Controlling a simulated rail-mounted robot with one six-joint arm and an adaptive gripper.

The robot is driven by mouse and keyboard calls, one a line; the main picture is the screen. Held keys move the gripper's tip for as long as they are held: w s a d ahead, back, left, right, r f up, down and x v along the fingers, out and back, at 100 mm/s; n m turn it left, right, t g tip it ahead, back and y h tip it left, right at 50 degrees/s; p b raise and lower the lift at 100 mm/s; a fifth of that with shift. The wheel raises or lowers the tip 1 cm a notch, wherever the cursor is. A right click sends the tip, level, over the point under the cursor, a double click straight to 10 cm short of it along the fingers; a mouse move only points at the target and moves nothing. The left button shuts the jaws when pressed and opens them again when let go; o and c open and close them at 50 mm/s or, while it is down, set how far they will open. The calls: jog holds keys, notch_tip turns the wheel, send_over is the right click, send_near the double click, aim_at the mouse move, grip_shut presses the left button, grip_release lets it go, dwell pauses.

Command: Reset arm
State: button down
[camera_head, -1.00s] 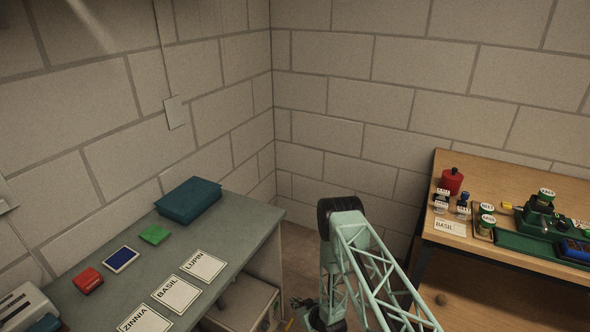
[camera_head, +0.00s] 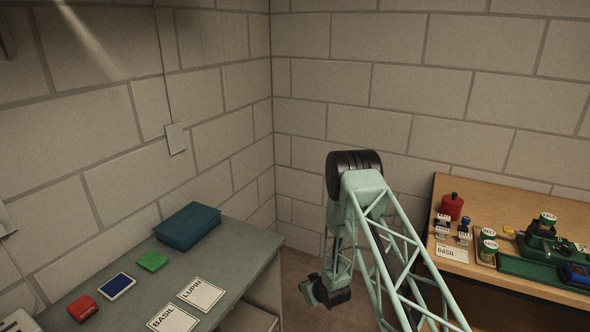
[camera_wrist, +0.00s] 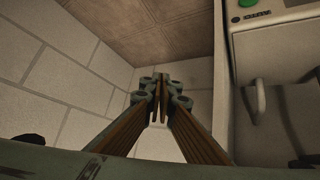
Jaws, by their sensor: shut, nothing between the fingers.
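My gripper (camera_wrist: 160,118) shows in the wrist view with its two fingers together and nothing between them. It hangs in open air, with block wall and brown floor tiles beyond it. In the head view my arm stands in the gap between the grey-green bench (camera_head: 237,268) at left and the wooden table (camera_head: 480,184) at right. The arm's end hangs downward there, and its fingertips are too small and dark to make out.
The left bench bears a teal box (camera_head: 188,226), a green block (camera_head: 152,261), a blue pad (camera_head: 117,286), a red object (camera_head: 82,308) and cards reading LUPIN (camera_head: 201,294) and BASIL (camera_head: 173,320). The right table holds a red canister (camera_head: 451,207), several labelled stamps and a BASIL card (camera_head: 452,253).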

jog(key=d+r+m+h, duration=0.1)
jog(key=d+r, duration=0.2)
jog(key=r, duration=1.1)
jog(key=d+r+h, duration=0.1)
jog(key=d+r, duration=0.3)
jog(key=r, duration=1)
jog(key=s+d+r+m+g, duration=0.15)
jog(key=s+r, duration=0.25)
jog(key=r, duration=0.4)
jog(key=s+d+r+h, duration=0.15)
jog(key=s+r, duration=0.25)
jog(key=r, duration=0.4)
jog(key=s+d+r, duration=0.3)
jog(key=s+r, duration=0.1)
jog(key=r, duration=0.4)
jog(key=s+d+r+m+g, duration=0.1)
jog(key=s+d+r, duration=0.1)
jog(key=s+r, duration=0.75)
jog(key=s+d+r+m+g, duration=0.15)
jog(key=s+r, duration=0.45)
jog(key=s, duration=0.7)
jog(key=s+r, duration=0.2)
jog(key=s, duration=1.4)
jog(key=s+r+m, duration=0.1)
jog(key=s+r, duration=0.1)
jog(key=s, duration=1.4)
jog(key=shift+d+r+g, duration=0.2)
jog(key=shift+d+g, duration=0.1)
jog(key=shift+d, duration=0.1)
